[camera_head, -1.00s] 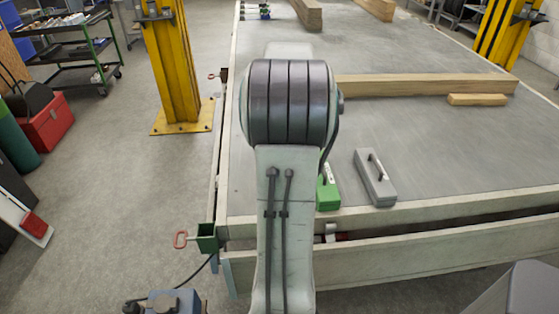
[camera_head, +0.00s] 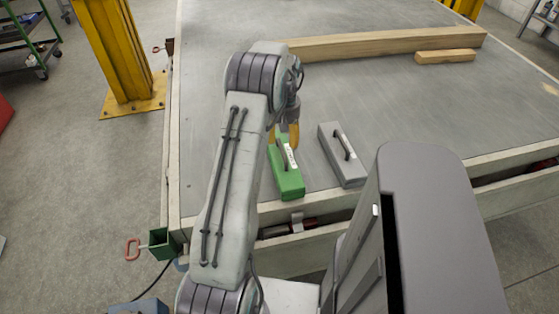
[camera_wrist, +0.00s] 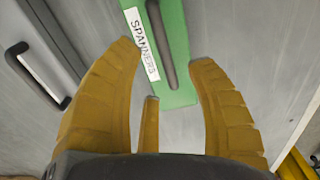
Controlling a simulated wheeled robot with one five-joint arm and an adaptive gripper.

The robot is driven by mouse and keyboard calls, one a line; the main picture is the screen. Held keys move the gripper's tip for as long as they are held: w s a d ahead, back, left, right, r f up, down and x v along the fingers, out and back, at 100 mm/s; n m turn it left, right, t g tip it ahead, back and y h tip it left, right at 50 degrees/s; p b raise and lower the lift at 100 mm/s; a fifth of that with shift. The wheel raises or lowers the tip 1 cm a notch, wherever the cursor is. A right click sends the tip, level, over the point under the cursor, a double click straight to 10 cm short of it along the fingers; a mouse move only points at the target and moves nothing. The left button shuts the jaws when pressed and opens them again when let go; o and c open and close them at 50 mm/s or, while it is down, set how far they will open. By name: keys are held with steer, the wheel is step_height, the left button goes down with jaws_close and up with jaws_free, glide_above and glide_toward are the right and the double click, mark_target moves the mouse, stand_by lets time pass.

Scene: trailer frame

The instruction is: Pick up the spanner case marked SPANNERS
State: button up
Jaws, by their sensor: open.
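The spanner case (camera_head: 287,184) is green with a dark handle on top. It lies on the grey trailer bed near its front edge. In the wrist view the green case (camera_wrist: 181,97) shows a white label reading SPANNERS beside its dark handle. My gripper (camera_wrist: 168,55) is open, its yellow-brown fingers spread on either side of the case's near end in that view. It is empty, and whether the fingers touch the case cannot be told. In the head view my gripper (camera_head: 287,133) is partly hidden behind my arm, by the far end of the case.
A grey case (camera_head: 342,157) with a dark handle lies just right of the green one. A long timber (camera_head: 385,43) and a short wood block (camera_head: 445,57) lie farther back. A yellow post (camera_head: 112,50) stands left of the trailer bed (camera_head: 220,150).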

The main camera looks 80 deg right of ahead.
mark_target(283, 150)
steer(key=shift+a+f, duration=0.15)
steer(key=shift+f, duration=2.5)
steer(key=shift+o, duration=0.3)
jaws_close()
